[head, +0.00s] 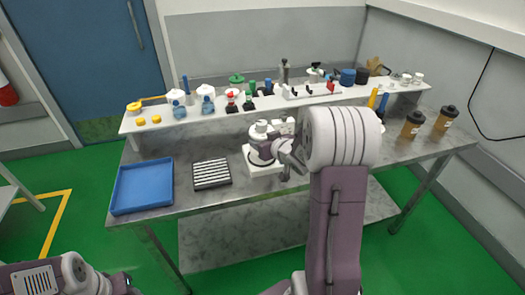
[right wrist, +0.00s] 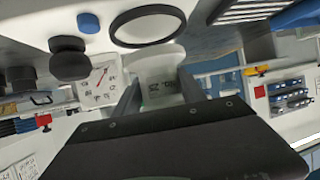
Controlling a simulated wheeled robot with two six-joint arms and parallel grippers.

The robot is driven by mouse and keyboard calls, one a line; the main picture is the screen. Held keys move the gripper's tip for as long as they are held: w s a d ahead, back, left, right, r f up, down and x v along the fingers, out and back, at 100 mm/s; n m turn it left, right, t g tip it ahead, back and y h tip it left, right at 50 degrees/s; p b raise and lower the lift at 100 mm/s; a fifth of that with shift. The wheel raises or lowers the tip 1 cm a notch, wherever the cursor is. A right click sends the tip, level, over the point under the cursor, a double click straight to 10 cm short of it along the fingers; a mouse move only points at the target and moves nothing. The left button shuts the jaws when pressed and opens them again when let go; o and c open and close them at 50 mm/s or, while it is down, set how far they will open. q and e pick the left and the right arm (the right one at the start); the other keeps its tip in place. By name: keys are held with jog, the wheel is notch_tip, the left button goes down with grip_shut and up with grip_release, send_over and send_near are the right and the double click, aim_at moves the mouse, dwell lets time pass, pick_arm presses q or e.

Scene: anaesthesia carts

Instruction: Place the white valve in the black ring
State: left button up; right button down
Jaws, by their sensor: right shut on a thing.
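My right gripper (right wrist: 160,92) is shut on the white valve (right wrist: 158,70), a pale cylinder with dark print, seen between its fingers in the right wrist view. The black ring (right wrist: 147,43) lies just beyond the valve there; the valve looks beside it, and I cannot tell whether they touch. In the head view the right gripper (head: 283,152) is at the white device (head: 266,168) on the bench, and its arm hides part of that device. My left gripper (head: 122,284) is at the bottom left, away from the bench, mostly cut off.
A gauge (right wrist: 101,84) and a black knob (right wrist: 69,62) are close to the valve. A blue tray (head: 143,187) and a black slotted block (head: 211,174) lie left on the bench. The shelf (head: 225,118) behind holds several parts. Two brown canisters (head: 445,119) stand at right.

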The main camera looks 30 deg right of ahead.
notch_tip(320, 180, down, 4)
jog(key=shift+r+b, duration=0.25)
jog(key=shift+b, duration=0.3)
jog(key=shift+r, duration=0.1)
jog(key=c, duration=0.7)
grip_release()
jog(key=shift+f, duration=0.2)
jog(key=shift+o, duration=0.2)
jog(key=shift+r, duration=0.1)
